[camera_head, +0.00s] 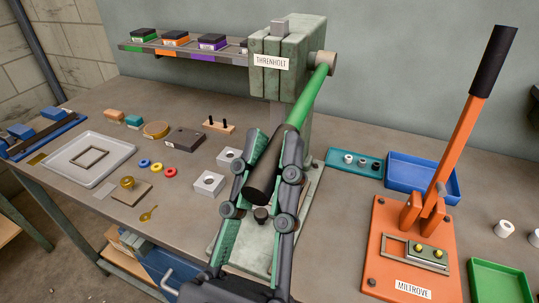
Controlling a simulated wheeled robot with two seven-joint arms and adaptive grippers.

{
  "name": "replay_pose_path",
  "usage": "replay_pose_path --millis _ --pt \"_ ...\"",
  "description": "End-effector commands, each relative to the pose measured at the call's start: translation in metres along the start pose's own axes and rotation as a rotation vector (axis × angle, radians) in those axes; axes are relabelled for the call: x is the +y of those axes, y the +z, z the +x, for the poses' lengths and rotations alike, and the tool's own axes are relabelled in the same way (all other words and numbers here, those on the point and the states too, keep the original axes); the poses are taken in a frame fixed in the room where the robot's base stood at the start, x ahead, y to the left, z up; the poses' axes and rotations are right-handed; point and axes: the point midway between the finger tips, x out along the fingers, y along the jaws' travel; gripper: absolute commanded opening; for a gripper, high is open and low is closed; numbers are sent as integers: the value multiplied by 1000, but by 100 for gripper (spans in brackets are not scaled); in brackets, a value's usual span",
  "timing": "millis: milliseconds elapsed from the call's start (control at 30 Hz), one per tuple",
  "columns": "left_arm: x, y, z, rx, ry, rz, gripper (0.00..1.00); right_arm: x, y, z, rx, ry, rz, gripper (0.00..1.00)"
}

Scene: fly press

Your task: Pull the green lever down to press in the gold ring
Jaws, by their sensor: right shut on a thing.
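The green lever (312,98) comes off a hub on the right side of the green THRENHOLT press (292,60) and slants down toward me. It ends in a black grip (264,176). My right gripper (273,145) is shut around this grip, one finger on each side. The press base (311,190) lies below, with a dark knob (262,214) showing between the fingers. I cannot make out the gold ring at the press; the lever and gripper cover much of the bed. My left gripper is out of view.
An orange MILTROVE lever press (388,216) stands at the right, near a blue tray (399,170) and a green tray (490,283). Pale blocks with holes (208,184) lie left of the gripper. A grey tray (118,150) and small parts fill the left bench.

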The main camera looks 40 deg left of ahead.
Motion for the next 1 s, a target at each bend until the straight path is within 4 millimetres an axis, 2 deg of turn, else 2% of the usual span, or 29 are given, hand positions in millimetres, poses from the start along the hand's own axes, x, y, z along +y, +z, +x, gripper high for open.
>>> replay_pose_path --millis 500,533,600,767,1000 --pt "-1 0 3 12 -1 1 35 -1 4 -3 -2 -5 -6 0" --pt "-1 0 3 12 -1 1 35 -1 4 -3 -2 -5 -6 20" --pt "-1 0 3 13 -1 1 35 -1 4 -3 -1 -5 -6 24" --pt "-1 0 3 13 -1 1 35 0 3 -2 1 -2 -4 35" --pt "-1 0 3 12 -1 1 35 0 2 -1 3 0 -2 36"
